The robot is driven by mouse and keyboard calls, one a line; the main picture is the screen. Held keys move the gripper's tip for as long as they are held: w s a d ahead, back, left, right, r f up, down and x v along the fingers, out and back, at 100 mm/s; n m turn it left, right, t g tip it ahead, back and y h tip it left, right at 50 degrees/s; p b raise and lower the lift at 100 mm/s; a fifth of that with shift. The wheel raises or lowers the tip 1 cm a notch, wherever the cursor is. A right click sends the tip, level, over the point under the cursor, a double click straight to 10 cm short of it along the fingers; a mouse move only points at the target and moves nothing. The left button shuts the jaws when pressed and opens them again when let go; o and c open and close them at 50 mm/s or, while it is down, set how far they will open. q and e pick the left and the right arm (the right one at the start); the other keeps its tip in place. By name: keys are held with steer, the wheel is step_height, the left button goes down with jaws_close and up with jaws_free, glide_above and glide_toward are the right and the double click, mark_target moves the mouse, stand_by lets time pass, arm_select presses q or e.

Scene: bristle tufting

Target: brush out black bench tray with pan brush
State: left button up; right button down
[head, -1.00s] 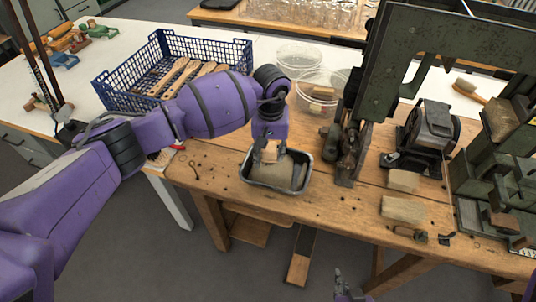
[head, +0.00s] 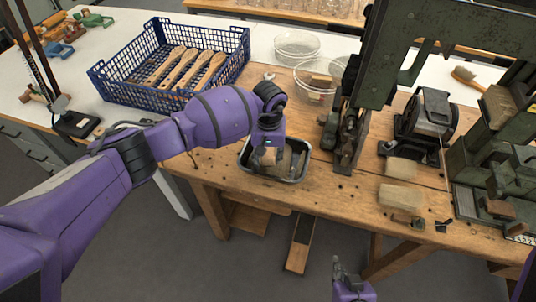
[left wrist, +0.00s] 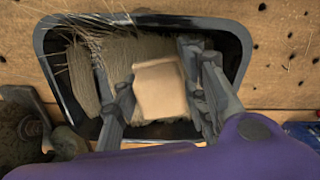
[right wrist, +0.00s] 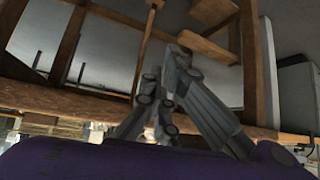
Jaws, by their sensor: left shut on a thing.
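The black bench tray (head: 303,174) stands on the wooden bench, with tan bristle material inside. My left gripper (head: 268,150) points down into it. In the left wrist view its fingers are shut on the pale wooden block of the pan brush (left wrist: 160,88). Pale bristles (left wrist: 110,65) show beside and behind the fingers inside the tray rim (left wrist: 238,28), some strands poking over its left edge. I cannot tell which bristles belong to the brush and which lie loose. My right gripper (head: 344,266) is empty, fingers together, low in front of the bench.
A blue crate (head: 118,88) with several wooden brush handles stands at back left. Clear bowls (head: 297,45) are behind the tray. A green press (head: 385,60) rises just right of the tray. Wooden blocks (head: 400,195) lie further right. The bench front is mostly clear.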

steer(key=w+a+r+n+g+y, duration=0.25)
steer(key=w+a+r+g, duration=0.2)
steer(key=w+a, duration=0.65)
steer(key=w+d+r, duration=0.1)
steer(key=w+d+r+g+h, duration=0.1)
steer(key=r, duration=0.1)
steer(key=w+r+n+h, duration=0.1)
steer(key=w+r, duration=0.1)
steer(key=shift+w+d+r+h, duration=0.1)
steer(key=shift+d+r+h, duration=0.15)
steer(key=shift+d, duration=0.15)
steer(key=w, duration=0.1)
steer(key=w+r, duration=0.2)
steer(key=shift+d+g, duration=0.25)
steer(key=shift+d, duration=0.05)
step_height(320, 180, up, 9)
glide_above(307, 156)
steer(key=shift+m, duration=0.45)
steer(key=shift+f, duration=2.4)
steer(key=shift+f, duration=0.85)
arm_select(q)
steer(key=shift+f, duration=1)
